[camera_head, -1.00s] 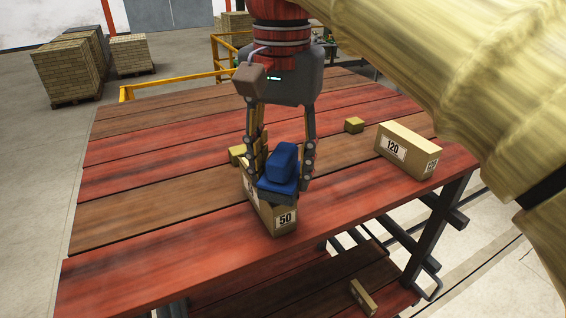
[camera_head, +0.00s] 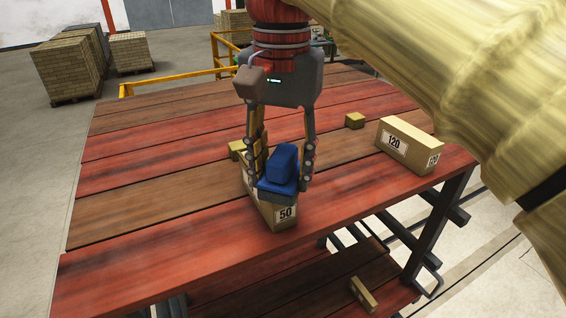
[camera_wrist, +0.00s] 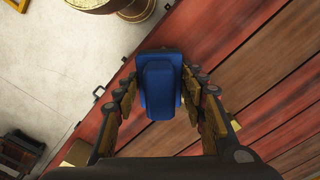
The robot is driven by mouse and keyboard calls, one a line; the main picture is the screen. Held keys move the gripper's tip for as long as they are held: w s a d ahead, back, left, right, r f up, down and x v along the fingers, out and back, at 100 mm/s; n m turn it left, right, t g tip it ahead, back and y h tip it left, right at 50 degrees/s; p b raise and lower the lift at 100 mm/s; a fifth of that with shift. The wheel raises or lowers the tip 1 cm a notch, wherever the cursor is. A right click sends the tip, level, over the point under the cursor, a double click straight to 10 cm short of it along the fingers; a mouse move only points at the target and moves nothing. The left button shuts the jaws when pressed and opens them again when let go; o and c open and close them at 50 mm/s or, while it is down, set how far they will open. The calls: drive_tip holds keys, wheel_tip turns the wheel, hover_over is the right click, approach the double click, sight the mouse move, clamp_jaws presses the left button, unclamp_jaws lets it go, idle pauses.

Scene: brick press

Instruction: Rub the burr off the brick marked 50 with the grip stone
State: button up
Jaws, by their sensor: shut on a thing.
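The grip stone (camera_head: 281,165) has a blue handle and a blue base with a grey layer under it. My gripper (camera_head: 283,178) is shut on it, one finger on each side; the wrist view also shows the blue stone (camera_wrist: 160,88) between the fingers. The tan brick marked 50 (camera_head: 275,217) lies on the red and brown plank table (camera_head: 170,225). The stone is over the top of this brick, seemingly on it, though I cannot tell if they touch. The burr is not visible; the stone and my fingers cover much of the brick's top.
A tan brick marked 120 (camera_head: 408,147) lies at the table's right. A small yellowish block (camera_head: 355,121) sits behind, and another (camera_head: 237,150) is just behind the 50 brick. A small piece (camera_head: 363,296) lies on the lower shelf. The table's left is clear.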

drive_tip(key=shift+f, duration=0.3)
drive_tip(key=shift+w+r, duration=0.1)
drive_tip(key=shift+w+a, duration=0.15)
drive_tip(key=shift+w+a+r+p, duration=0.15)
drive_tip(key=shift+w+a+p, duration=0.4)
drive_tip(key=shift+w+p, duration=0.45)
drive_tip(key=shift+w+a+f+p, duration=0.15)
drive_tip(key=shift+w+a+p, duration=0.1)
drive_tip(key=shift+w+a, duration=0.3)
drive_tip(key=shift+w+a+f+p, duration=0.1)
drive_tip(key=shift+w+a+p, duration=0.2)
drive_tip(key=shift+w, duration=0.4)
drive_tip(key=shift+w+a+r, duration=0.1)
drive_tip(key=shift+w+a, duration=0.5)
drive_tip(key=shift+w, duration=0.3)
drive_tip(key=shift+w+a, duration=0.6)
drive_tip(key=shift+w, duration=0.25)
drive_tip(key=shift+w+a, duration=0.35)
drive_tip(key=shift+w, duration=0.2)
drive_tip(key=shift+w+a, duration=0.3)
drive_tip(key=shift+w, duration=0.2)
drive_tip(key=shift+s+d+f+b, duration=0.15)
drive_tip(key=shift+s+d+b, duration=0.3)
drive_tip(key=shift+s, duration=0.25)
drive_tip(key=shift+s+d+f+b, duration=0.1)
drive_tip(key=shift+s+d+b, duration=0.3)
drive_tip(key=shift+s, duration=0.3)
drive_tip(key=shift+s+d, duration=0.1)
